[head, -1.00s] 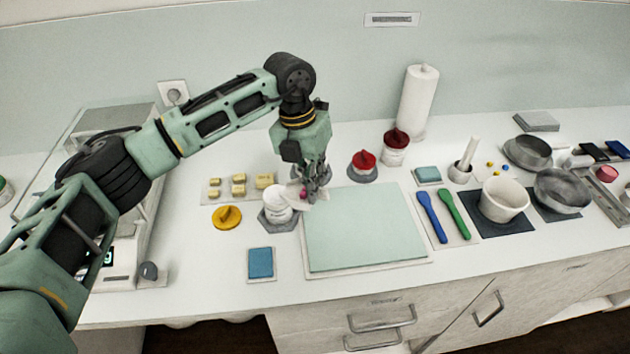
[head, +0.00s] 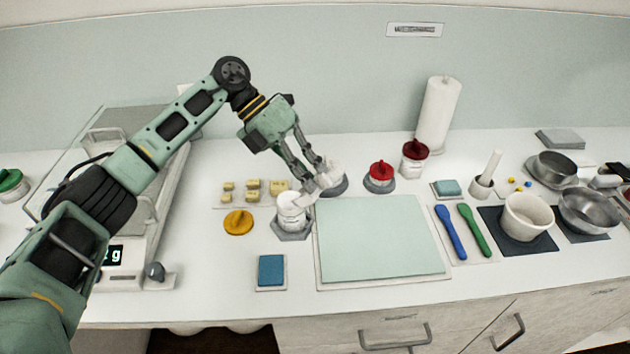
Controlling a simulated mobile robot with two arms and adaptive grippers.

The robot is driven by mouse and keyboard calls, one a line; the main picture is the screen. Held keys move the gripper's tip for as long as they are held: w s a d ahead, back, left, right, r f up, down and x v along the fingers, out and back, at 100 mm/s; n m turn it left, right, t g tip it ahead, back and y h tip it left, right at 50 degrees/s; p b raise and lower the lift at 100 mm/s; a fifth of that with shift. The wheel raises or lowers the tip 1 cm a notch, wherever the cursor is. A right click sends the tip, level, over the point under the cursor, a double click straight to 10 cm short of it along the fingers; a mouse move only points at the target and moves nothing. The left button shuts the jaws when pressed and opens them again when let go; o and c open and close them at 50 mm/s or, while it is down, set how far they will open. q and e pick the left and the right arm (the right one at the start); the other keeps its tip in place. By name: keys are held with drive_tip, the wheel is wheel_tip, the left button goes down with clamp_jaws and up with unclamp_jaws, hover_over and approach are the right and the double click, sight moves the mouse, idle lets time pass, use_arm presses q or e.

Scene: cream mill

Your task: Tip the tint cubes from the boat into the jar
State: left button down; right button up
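The white jar (head: 291,212) stands upright and uncapped on a grey hexagonal base, left of the pale green mat. My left gripper (head: 318,176) is shut on the white boat (head: 330,173), above and just right of the jar. The boat is tilted, its lower end at the jar's mouth. No tint cubes show now; the boat's inside and the jar's inside are hidden from this view. My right gripper is not in view.
A yellow lid (head: 238,222) and blue pad (head: 271,271) lie near the jar. The green mat (head: 380,240) is bare.

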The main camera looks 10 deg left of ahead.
use_arm(q)
drive_tip(key=shift+w+a+r+g+h+b, duration=0.1)
drive_tip(key=shift+w+a+g+h+b, duration=0.05)
drive_tip(key=shift+a+h+b, duration=0.35)
drive_tip(key=shift+w+a+r+g+h+b, duration=0.1)
drive_tip(key=shift+a+g+h+b, duration=0.05)
drive_tip(key=shift+a+h+b, duration=0.4)
drive_tip(key=shift+d, duration=0.1)
idle(0.3)
drive_tip(key=shift+r+p, duration=1)
drive_tip(key=shift+r, duration=0.55)
